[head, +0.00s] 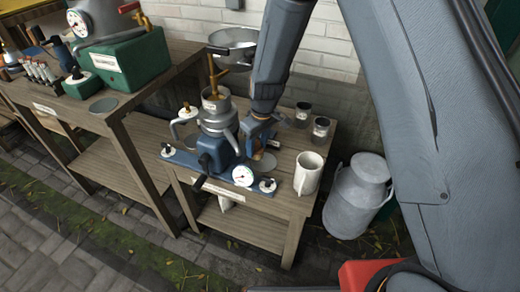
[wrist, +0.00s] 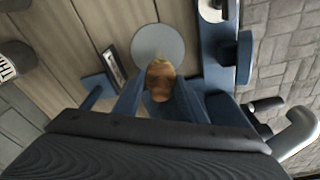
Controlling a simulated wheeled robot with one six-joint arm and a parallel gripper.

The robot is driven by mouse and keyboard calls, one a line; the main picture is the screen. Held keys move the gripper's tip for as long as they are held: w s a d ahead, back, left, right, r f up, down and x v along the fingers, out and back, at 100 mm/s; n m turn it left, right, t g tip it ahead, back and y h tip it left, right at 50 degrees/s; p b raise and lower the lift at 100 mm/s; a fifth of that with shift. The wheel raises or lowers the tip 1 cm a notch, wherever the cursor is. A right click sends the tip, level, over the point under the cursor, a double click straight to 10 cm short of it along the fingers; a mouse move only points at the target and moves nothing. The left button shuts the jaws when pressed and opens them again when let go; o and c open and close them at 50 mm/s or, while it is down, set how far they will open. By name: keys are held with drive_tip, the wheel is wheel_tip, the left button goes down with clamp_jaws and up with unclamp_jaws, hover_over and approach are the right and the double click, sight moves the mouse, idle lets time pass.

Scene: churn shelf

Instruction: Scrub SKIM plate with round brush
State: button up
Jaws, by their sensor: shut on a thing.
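A grey round plate (wrist: 158,42) lies on the wooden table just beyond my fingertips in the wrist view. It also shows in the head view (head: 266,164), right of the blue machine base, partly covered by my gripper. I cannot read a SKIM label on it. My gripper (head: 261,134) points down over the table. Its blue fingers (wrist: 160,98) are shut on a brown, rounded wooden piece (wrist: 160,80), seemingly the brush's handle. The bristles are hidden, so I cannot tell whether they touch the plate.
The metal separator (head: 216,115) on its blue base (head: 180,160) stands close left of my gripper, with a steel bowl (head: 235,45) above. A milk churn (head: 357,196) stands beside the table.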

drive_tip(key=shift+s+a+r+p, duration=0.15)
drive_tip(key=shift+r+p, duration=0.1)
drive_tip(key=shift+r, duration=0.25)
drive_tip(key=shift+w+a+r+p, duration=0.15)
drive_tip(key=shift+r+p, duration=0.1)
drive_tip(key=shift+r, duration=0.2)
drive_tip(key=shift+s+r+p, duration=0.1)
drive_tip(key=shift+r+p, duration=1.25)
drive_tip(key=shift+r, duration=0.85)
drive_tip(key=shift+r, duration=0.1)
